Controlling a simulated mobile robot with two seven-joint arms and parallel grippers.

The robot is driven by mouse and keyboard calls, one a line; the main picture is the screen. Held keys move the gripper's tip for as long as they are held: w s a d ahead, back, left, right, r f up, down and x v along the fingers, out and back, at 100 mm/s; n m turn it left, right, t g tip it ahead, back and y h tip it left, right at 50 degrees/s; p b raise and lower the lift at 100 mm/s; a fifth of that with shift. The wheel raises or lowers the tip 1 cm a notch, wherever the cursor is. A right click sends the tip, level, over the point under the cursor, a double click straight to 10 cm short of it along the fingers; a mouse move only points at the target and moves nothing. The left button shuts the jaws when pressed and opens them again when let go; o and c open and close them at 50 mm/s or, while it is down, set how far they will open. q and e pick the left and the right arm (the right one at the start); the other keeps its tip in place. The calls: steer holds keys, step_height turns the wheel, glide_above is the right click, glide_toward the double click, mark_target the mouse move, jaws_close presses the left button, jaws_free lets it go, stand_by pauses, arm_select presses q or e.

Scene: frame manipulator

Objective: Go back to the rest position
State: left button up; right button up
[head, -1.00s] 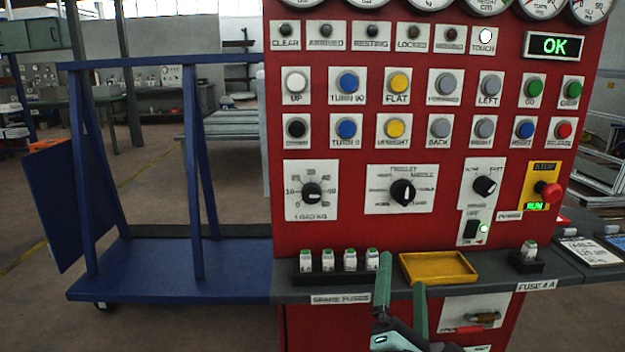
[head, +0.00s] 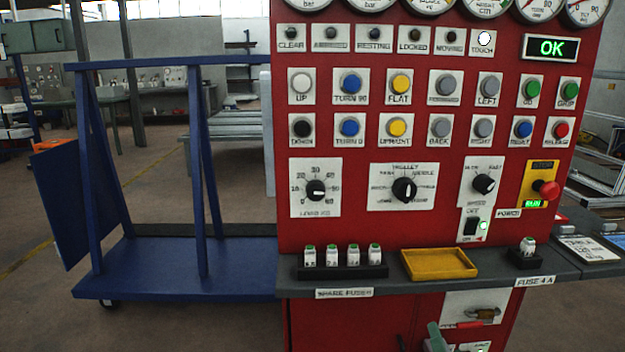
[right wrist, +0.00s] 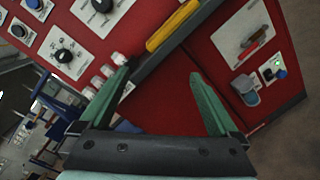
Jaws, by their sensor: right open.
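My right gripper (right wrist: 165,95) is open and empty in the right wrist view, its two green fingers spread apart before the red cabinet front below the shelf. In the head view only a small green part of it shows at the bottom edge. The red control panel (head: 350,235) stands ahead with its buttons, dials and a lit green OK display (head: 551,47). The touch lamp (head: 484,39) is lit white and the RUN sign (head: 534,204) is lit green. My left gripper is not in view.
A grey shelf (head: 400,284) juts from the panel, holding spare fuses (head: 342,256), an empty yellow tray (head: 438,263) and one fuse (head: 528,246) at the right. A blue trolley (head: 180,280) stands at left. The floor in front of it is clear.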

steer(key=s+a+f+m+g+y, duration=0.2)
steer(key=s+f+m+g+y, duration=0.45)
steer(key=s+f+m, duration=1.1)
steer(key=w+a+m+h, duration=0.1)
steer(key=a+m, duration=0.3)
steer(key=a, duration=0.3)
arm_select(q)
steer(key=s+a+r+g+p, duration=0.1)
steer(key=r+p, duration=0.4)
steer(key=p, duration=0.5)
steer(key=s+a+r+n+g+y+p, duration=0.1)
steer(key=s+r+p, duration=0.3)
steer(key=p, duration=0.6)
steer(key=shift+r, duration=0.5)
arm_select(e)
steer(key=s+d+r+m+g+h, duration=0.1)
steer(key=s+r, duration=0.3)
steer(key=r, duration=0.6)
steer(key=shift+s+d+g, duration=0.4)
steer(key=shift+d+g, duration=0.15)
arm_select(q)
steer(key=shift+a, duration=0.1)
arm_select(e)
steer(key=shift+r+m, duration=0.1)
steer(key=shift+m, duration=0.15)
